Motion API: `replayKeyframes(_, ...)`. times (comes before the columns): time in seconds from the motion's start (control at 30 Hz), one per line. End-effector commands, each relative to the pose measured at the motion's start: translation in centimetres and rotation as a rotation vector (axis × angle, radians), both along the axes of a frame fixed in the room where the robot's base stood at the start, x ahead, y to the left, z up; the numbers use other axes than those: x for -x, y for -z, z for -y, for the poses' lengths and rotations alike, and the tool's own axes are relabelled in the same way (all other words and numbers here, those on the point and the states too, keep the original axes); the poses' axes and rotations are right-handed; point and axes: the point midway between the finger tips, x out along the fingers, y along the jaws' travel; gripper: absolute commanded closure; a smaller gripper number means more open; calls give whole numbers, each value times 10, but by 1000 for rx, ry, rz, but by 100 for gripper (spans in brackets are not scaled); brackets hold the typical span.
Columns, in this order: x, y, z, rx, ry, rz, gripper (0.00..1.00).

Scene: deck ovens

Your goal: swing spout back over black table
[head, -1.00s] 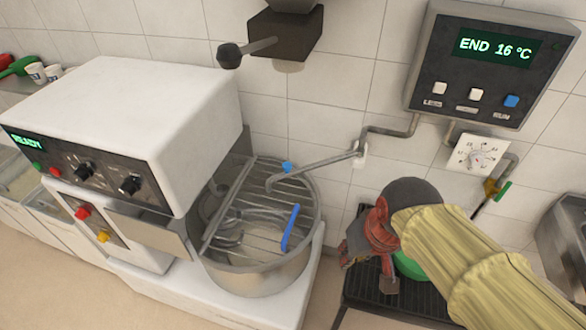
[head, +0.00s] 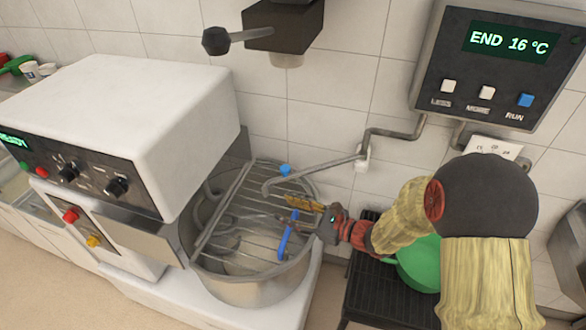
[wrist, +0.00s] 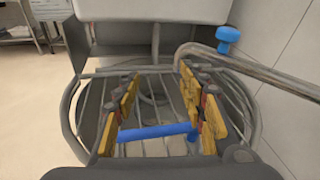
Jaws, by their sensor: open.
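The spout (head: 312,172) is a thin grey pipe from the wall, with its bent end over the mixer bowl (head: 262,285) and a blue knob (head: 285,170) on it. My gripper (head: 292,212) is open and empty, pointing left over the bowl's wire guard, just in front of the spout. In the wrist view the spout (wrist: 280,78) crosses at the upper right, beyond the right finger of my gripper (wrist: 160,108), with its blue knob (wrist: 228,38) standing up. It is not between the fingers. The black table (head: 362,278) stands right of the bowl, partly hidden by my arm.
A blue guard handle (head: 288,238) lies across the bowl's guard; it spans between my fingers in the wrist view (wrist: 155,132). A green bowl (head: 422,268) sits on the black table. The white mixer (head: 150,110) stands left. A control box (head: 490,70) hangs on the wall.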

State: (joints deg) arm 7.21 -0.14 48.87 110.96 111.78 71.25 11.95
Motion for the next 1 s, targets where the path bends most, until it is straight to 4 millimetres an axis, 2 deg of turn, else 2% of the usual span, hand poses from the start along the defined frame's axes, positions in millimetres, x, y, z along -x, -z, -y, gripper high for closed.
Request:
replayKeyframes(0.03, -18, -9, 9, -47, 67, 5, 59)
replayKeyframes(0.13, -45, -30, 26, -128, 175, 24, 59)
replayKeyframes(0.3, -63, -49, 39, -211, 255, 31, 59)
replayKeyframes(0.47, -72, -49, 28, -221, 247, 24, 59)
replayKeyframes(0.8, -108, -49, -6, -219, 246, 24, 59)
replayKeyframes(1.0, -117, -49, -14, -218, 247, 22, 59)
